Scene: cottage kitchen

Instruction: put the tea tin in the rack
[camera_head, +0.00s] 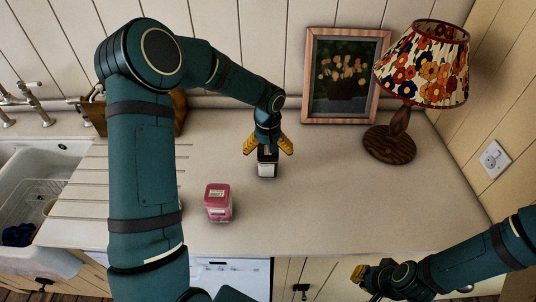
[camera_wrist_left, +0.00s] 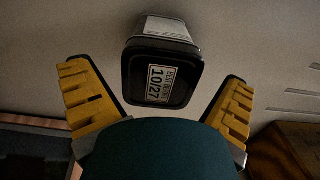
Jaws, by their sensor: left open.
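A dark tin (camera_head: 267,165) with a pale label stands on the counter below my left gripper (camera_head: 268,147). The left wrist view shows its black lid (camera_wrist_left: 160,80), labelled 10/27, between the two yellow fingers, with a gap on each side. My left gripper is open and holds nothing. A pink-red container (camera_head: 218,202) with a labelled lid stands nearer the front edge; which of the two is the tea tin I cannot read. A white wire rack (camera_head: 32,185) shows in the sink. My right gripper (camera_head: 368,277) is low at the front right; its finger opening is unclear.
A wooden object (camera_head: 180,112) stands at the back, mostly hidden by my left arm. A framed picture (camera_head: 345,75) and a lamp with a flowered shade (camera_head: 425,65) stand at the back right. The sink (camera_head: 62,165) is at the left. The right counter is clear.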

